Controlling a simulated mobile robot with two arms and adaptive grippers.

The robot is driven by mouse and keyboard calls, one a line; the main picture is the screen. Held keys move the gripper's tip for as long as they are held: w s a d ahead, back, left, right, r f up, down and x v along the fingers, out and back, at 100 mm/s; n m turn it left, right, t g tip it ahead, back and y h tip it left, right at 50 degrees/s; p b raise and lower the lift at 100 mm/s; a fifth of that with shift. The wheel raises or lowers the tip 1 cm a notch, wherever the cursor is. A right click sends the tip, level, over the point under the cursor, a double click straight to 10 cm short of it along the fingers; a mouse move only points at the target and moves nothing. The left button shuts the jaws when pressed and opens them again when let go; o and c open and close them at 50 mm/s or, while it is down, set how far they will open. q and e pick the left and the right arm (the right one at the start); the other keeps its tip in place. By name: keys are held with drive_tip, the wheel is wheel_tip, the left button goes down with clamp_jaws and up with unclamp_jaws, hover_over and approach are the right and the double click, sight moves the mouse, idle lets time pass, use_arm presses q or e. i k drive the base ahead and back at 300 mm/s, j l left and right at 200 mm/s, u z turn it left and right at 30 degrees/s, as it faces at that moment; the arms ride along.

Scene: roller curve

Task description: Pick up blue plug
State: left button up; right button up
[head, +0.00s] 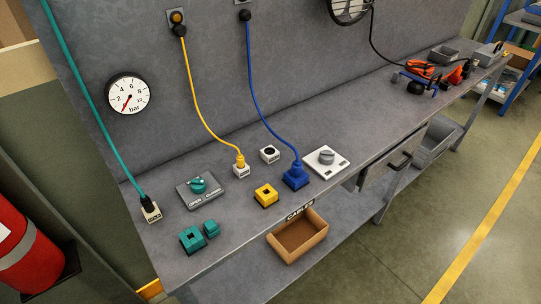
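The blue plug (296,177) stands on the grey workbench (225,235), near its front edge. Its blue cable (257,108) runs up to a black connector on the back panel. The plug sits between the yellow block and a white plate with a grey knob. Whether it sits in a socket is hidden beneath it. Neither of my grippers shows in the head view.
Near the plug are a yellow block (265,195), a white socket box (270,154), a knob plate (326,161) and a yellow cable (204,110). Teal blocks (193,239) lie at the front left. A cardboard box (298,238) sits below the front edge.

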sight(296, 167)
drive_tip(key=u, duration=0.75)
drive_tip(key=l+u, duration=0.95)
drive_tip(key=k+l+u, duration=0.2)
drive_tip(key=l+u, duration=0.25)
